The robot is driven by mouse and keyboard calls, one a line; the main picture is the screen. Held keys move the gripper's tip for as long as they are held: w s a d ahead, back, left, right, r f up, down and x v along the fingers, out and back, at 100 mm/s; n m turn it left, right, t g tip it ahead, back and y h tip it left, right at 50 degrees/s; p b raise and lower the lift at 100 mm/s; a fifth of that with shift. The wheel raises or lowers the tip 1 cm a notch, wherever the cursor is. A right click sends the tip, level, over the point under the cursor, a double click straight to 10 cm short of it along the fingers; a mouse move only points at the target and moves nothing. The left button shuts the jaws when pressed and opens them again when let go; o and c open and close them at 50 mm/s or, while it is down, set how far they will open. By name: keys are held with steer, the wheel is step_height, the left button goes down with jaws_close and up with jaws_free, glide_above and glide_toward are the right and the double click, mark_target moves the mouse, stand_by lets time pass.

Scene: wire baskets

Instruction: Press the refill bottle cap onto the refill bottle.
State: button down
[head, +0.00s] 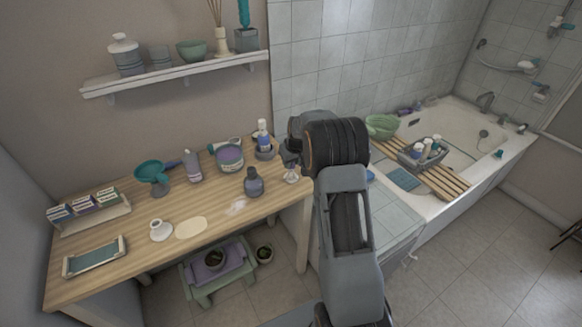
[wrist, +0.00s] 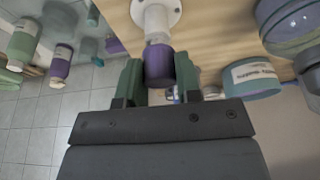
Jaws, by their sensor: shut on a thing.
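My gripper (wrist: 158,72) has its green fingers shut on a dark purple cylinder, which I take for the refill bottle cap (wrist: 160,65). A white flanged piece (wrist: 157,14) with a narrow neck lies just beyond the cap; I cannot tell whether they touch. In the head view my gripper (head: 288,157) is over the table's right end, its fingers largely hidden by my arm, and a small pale piece (head: 291,174) shows below it. A rounded grey-blue bottle (head: 254,187) stands upright to the left. I cannot tell which bottle is the refill bottle.
The wooden table (head: 120,210) also holds a labelled jar (head: 229,160), a grey-purple bottle (head: 193,168), a teal funnel (head: 151,173) and a white funnel-like piece (head: 160,231). A bottle with a blue label (head: 263,138) stands at the back. The bathtub (head: 500,150) lies to the right.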

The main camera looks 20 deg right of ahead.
steer(key=shift+r+p, duration=1)
steer(key=shift+r, duration=0.9)
steer(key=shift+r, duration=0.1)
